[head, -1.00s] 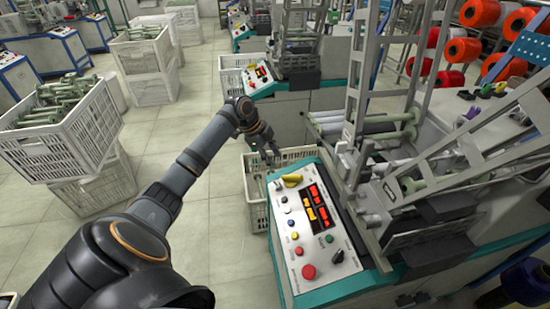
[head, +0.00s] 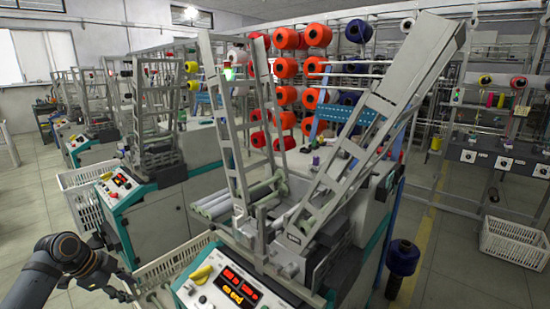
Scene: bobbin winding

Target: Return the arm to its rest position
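My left arm (head: 35,275) comes in at the lower left corner, dark grey with an orange ring at the joint. Its gripper (head: 124,289) hangs fingers down in front of the white crate beside the nearest winding machine. The fingers are small and dark, and I cannot tell whether they are open or shut. I see nothing clearly held in them. My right arm and gripper are not in view.
The nearest winding machine (head: 318,257) has a control panel (head: 228,288) with red displays, right of my gripper. A white crate (head: 180,257) stands close by it. Red spools (head: 287,68) fill a rack behind. A blue spool (head: 402,258) stands right. Open floor lies at far left.

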